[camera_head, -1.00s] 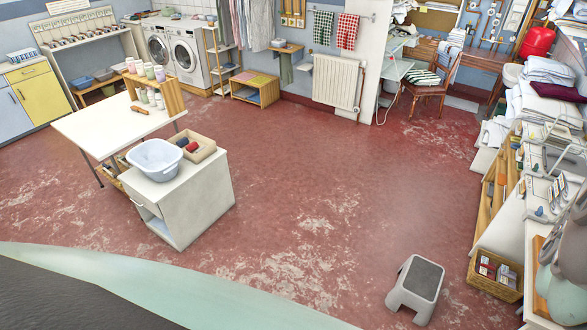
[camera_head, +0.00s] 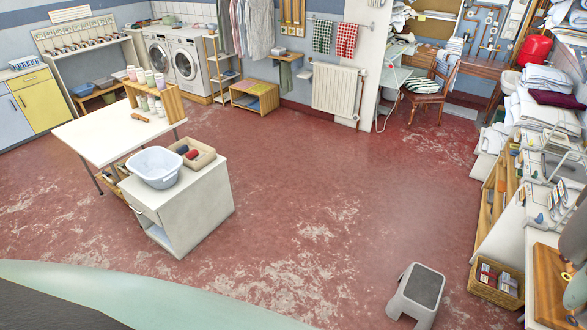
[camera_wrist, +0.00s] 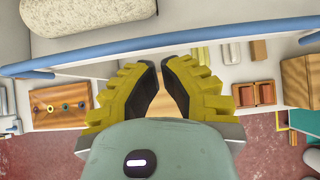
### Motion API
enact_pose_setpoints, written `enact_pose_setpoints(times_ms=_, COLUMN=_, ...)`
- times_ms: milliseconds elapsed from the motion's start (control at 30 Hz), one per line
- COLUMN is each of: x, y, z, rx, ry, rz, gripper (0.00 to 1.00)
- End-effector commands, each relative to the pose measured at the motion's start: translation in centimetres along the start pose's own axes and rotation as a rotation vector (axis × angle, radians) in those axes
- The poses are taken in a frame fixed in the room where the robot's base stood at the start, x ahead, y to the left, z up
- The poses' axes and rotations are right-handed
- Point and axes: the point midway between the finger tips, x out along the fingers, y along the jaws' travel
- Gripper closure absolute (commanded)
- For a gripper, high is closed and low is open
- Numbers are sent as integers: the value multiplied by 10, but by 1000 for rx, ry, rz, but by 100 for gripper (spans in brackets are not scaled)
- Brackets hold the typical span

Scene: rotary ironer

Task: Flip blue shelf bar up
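The blue shelf bar (camera_wrist: 240,33) runs across the upper part of the wrist view, from the left edge to the right edge. It is long, thin and slightly bowed, with a white surface alongside it. My gripper (camera_wrist: 161,64) has yellow ribbed fingers with dark pads. The fingers are apart, with a narrow gap and nothing seen between them. Their tips point toward the bar and lie just short of it in the picture; I cannot tell the depth between them. I cannot make out the bar in the head view.
A pale padded roll (camera_wrist: 85,12) lies beyond the bar. A wooden board with colored rings (camera_wrist: 60,104) is at left, and a reddish-brown box (camera_wrist: 254,94) at right. In the head view, a grey step stool (camera_head: 417,292) and wicker basket (camera_head: 496,283) stand near the right-hand machines. The red floor's middle is clear.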

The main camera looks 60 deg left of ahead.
Motion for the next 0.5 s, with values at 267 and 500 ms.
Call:
enact_pose_setpoints(times_ms=267, x=4, y=-1, z=8, rx=0, ry=2, rz=-1, gripper=100)
enact_pose_setpoints(times_ms=500, x=4, y=-1, z=12, rx=0, ry=1, rz=-2, gripper=100)
